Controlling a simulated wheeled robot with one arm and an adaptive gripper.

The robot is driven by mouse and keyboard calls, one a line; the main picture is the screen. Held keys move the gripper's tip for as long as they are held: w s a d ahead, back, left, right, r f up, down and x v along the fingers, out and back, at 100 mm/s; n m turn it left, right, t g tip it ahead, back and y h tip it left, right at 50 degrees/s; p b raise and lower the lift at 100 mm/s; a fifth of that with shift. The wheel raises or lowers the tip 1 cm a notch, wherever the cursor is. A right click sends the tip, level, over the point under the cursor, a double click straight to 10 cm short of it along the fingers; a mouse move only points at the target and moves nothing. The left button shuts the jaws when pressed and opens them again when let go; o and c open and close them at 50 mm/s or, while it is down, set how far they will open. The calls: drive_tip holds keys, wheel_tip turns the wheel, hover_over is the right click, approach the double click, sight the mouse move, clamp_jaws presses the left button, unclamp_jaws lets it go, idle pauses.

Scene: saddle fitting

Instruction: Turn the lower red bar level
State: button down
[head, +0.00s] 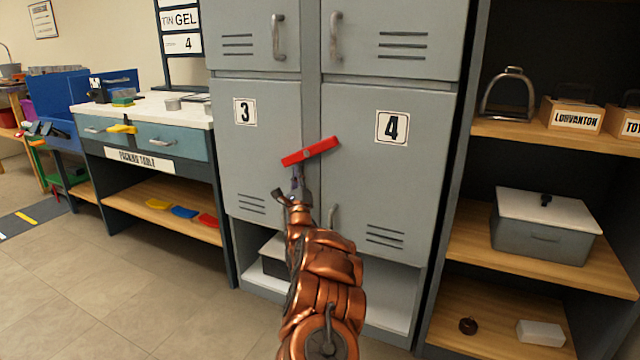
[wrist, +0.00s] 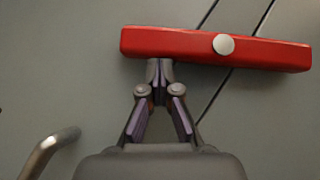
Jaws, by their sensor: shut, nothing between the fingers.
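The red bar (head: 310,152) is mounted on the grey locker front, across the seam between doors 3 and 4. In the head view it is tilted, its right end higher than its left. It also shows in the wrist view (wrist: 180,44), with a pale round pivot (wrist: 223,45) right of its middle. My gripper (head: 297,172) is shut and empty, just below the bar's left part. In the wrist view its fingertips (wrist: 160,66) meet at the bar's lower edge, left of the pivot. I cannot tell whether they touch it.
A door handle (head: 333,216) is on door 4, right of my arm; a handle also shows at lower left in the wrist view (wrist: 48,150). An open shelf unit (head: 540,135) stands right, a packing table (head: 150,140) left. Floor (head: 120,290) is clear at left.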

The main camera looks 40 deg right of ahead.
sight(289, 161)
drive_tip(key=shift+w+a+r+b, duration=0.2)
drive_tip(key=shift+w+a+r, duration=0.15)
drive_tip(key=shift+w+r, duration=0.3)
drive_tip(key=shift+w+a+r+b, duration=0.2)
drive_tip(key=shift+w+a+r, duration=0.15)
drive_tip(key=shift+w+r, duration=0.25)
drive_tip(key=shift+w+r, duration=0.1)
wheel_tip(289, 161, down, 5)
drive_tip(key=shift+r+b, duration=0.1)
drive_tip(key=shift+b, duration=1.05)
drive_tip(key=shift+a+p, duration=0.4)
drive_tip(key=shift+p, duration=0.1)
drive_tip(key=s+a+f+p, duration=0.2)
drive_tip(key=s+a+f, duration=0.1)
drive_tip(key=a+f, duration=0.2)
drive_tip(key=shift+a+f+p, duration=0.25)
drive_tip(key=shift+f+p, duration=0.1)
drive_tip(key=shift+f, duration=0.45)
